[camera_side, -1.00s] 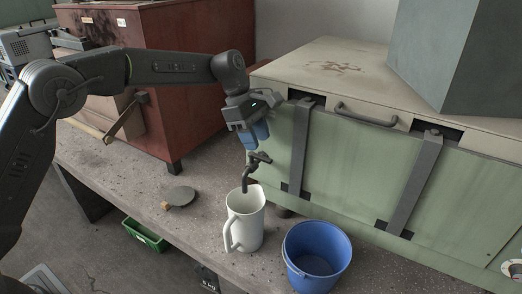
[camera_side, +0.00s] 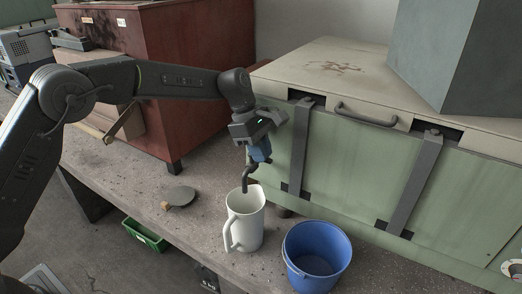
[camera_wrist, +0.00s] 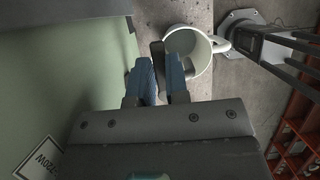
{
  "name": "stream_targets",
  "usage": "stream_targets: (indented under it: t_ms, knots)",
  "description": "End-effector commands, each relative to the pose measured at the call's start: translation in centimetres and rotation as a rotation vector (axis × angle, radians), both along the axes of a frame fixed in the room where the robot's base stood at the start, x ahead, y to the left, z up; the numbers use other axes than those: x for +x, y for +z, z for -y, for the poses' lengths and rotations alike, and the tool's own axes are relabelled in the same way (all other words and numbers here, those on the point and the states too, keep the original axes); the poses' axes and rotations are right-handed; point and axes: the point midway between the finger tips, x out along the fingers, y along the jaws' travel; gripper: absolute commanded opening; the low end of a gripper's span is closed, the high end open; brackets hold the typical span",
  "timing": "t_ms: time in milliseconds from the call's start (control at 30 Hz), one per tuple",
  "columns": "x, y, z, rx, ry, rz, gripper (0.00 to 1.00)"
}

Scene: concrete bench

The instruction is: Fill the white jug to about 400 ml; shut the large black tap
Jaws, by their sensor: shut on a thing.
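The white jug (camera_side: 247,226) stands upright on the bench, its handle towards the front left. The large black tap (camera_side: 248,180) comes out of the green cabinet front, its spout hanging over the jug's mouth. My gripper (camera_side: 260,157), with blue fingers, is shut on the tap's handle, which the fingers mostly hide. In the wrist view, the gripper (camera_wrist: 162,75) closes around the dark tap (camera_wrist: 157,52), with the jug (camera_wrist: 204,66) just beyond. I cannot make out a water stream or the level in the jug.
A blue bucket (camera_side: 318,262) stands right of the jug. The green cabinet (camera_side: 345,170) with straps rises close behind the tap. A red-brown chest (camera_side: 195,60) stands at the back left.

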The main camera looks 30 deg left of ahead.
Motion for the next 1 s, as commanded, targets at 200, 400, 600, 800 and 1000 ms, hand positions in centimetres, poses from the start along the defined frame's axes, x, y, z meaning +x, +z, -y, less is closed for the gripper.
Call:
stream_targets:
  t_ms: [200, 400, 600, 800, 1000]
  knots:
    - [-0.01, 0.04, -0.02, 0.000, -0.003, 0.000, 0.00]
    - [-0.32, 0.06, -0.04, 0.000, -0.130, 0.001, 0.00]
    - [-0.54, 0.06, -0.06, -0.001, -0.194, -0.001, 0.00]
    - [-0.53, 0.07, -0.06, -0.001, -0.193, 0.000, 0.16]
    - [-0.53, 0.06, -0.07, 0.000, -0.191, 0.000, 0.35]
